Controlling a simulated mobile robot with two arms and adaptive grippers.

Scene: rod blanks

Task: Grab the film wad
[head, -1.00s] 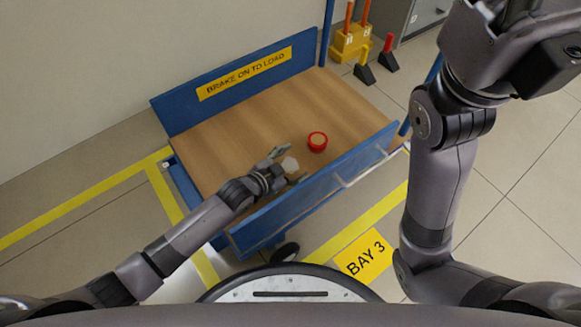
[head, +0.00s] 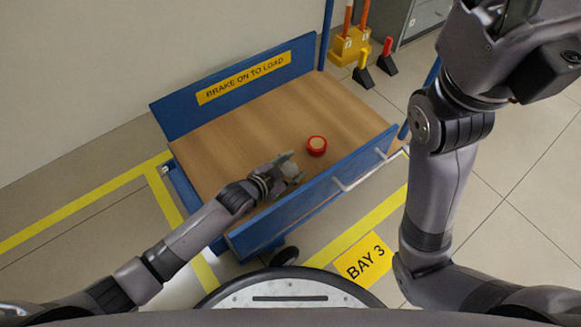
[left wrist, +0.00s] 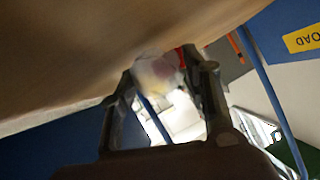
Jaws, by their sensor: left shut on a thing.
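The film wad (left wrist: 157,72) is a pale, translucent lump in the left wrist view, between the fingertips of my left gripper. My left gripper (head: 289,166) is shut on it, over the cart's wooden deck near the blue front side. In the head view the fingers largely hide the wad. I cannot tell whether the wad is clear of the deck. My right arm rises at the right of the head view, and its fingers are out of the picture.
A red tape roll (head: 317,145) lies on the deck (head: 240,130), just right of my left gripper. The cart has a blue back panel (head: 180,105) and a blue front side (head: 300,200) with a pale handle. Most of the deck is clear.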

